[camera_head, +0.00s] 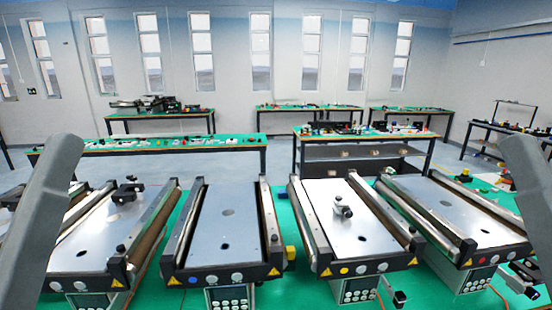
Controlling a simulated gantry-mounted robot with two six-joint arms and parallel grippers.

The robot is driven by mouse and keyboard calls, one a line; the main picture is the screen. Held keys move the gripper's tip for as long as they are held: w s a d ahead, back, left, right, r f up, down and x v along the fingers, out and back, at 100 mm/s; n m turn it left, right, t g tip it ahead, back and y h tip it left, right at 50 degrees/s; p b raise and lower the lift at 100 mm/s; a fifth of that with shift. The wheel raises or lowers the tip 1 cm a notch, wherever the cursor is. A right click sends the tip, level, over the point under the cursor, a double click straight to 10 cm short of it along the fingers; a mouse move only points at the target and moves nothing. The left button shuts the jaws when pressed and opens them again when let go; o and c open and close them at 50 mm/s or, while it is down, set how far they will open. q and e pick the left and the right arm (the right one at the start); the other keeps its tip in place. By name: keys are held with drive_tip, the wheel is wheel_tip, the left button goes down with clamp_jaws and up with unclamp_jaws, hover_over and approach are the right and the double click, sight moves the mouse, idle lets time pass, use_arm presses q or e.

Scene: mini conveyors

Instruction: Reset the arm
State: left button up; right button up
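Only a grey link of each of my arms shows, one at the far left edge and one at the far right edge of the head view. Both links stand raised beside the conveyors, and neither touches anything that I can see. The grippers themselves are outside the picture, so their fingers and anything they hold are hidden.
Several mini conveyors stand side by side on a green table, including a bare one (226,232) at centre left. A small dark part (127,191) lies on the left conveyor, and a grey part (343,207) on the white-topped one. Further workbenches (180,146) stand behind.

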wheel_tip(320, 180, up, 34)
drive_tip(key=p, duration=3.1)
